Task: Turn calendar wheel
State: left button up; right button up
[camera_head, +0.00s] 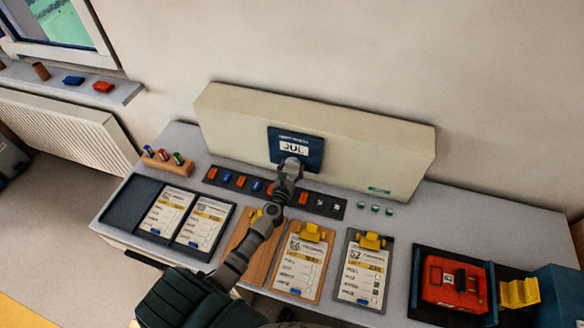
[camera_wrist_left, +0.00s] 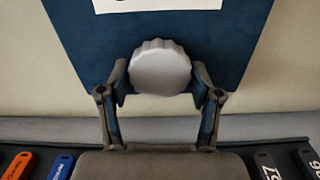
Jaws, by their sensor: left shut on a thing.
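The calendar (camera_head: 295,149) is a dark blue panel on the front of a long beige box, and its window reads JUL. Its grey ribbed wheel (camera_wrist_left: 160,67) shows in the left wrist view, below the white month card. My left gripper (camera_wrist_left: 159,83) has one finger on each side of the wheel and is shut on it. In the head view the left gripper (camera_head: 288,172) reaches up to the lower part of the calendar and covers the wheel. My right gripper is not in view.
Below the calendar a dark strip (camera_head: 325,207) holds orange, blue and dark tags. Clipboards (camera_head: 301,262) lie in front, with a dark tray (camera_head: 130,204) of cards at left. A red device (camera_head: 455,285) sits at right. A pen block (camera_head: 167,163) stands at left.

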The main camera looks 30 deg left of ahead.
pick_arm(q)
jog(key=shift+s+f, duration=0.1)
jog(key=shift+f, duration=0.15)
dwell(0.9)
jog(key=o, duration=0.9)
jog(key=shift+c, duration=0.2)
jog(key=shift+o, duration=1.4)
jog(key=shift+r, duration=0.1)
jog(key=v, duration=1.1)
jog(key=shift+s, duration=0.35)
